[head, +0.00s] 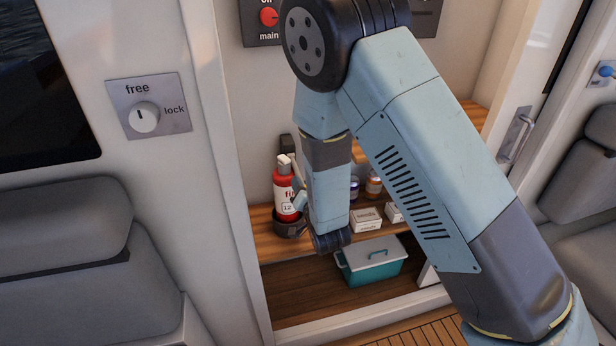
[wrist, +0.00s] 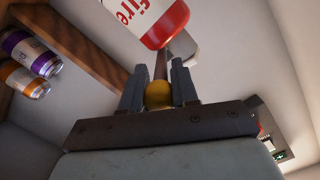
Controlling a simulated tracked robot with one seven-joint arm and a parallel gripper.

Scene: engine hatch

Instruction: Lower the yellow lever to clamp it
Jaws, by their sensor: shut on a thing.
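The yellow lever's rounded end (wrist: 158,95) shows between the two fingers of my gripper (wrist: 158,78) in the wrist view. My gripper is shut on it. A dark bar runs from the yellow end up toward the red and white fire bottle (wrist: 152,18). The same bottle (head: 285,188) stands upright in a dark holder (head: 287,228) on the wooden shelf in the head view. There, my arm reaches into the open compartment, with its end just right of the bottle. The lever cannot be made out in the head view.
Jars (head: 374,186) and a small white box (head: 366,220) stand on the shelf right of my forearm. A teal box with a grey lid (head: 371,268) sits below. A free/lock knob (head: 145,115) is on the left wall, and a red main switch (head: 268,16) is above.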

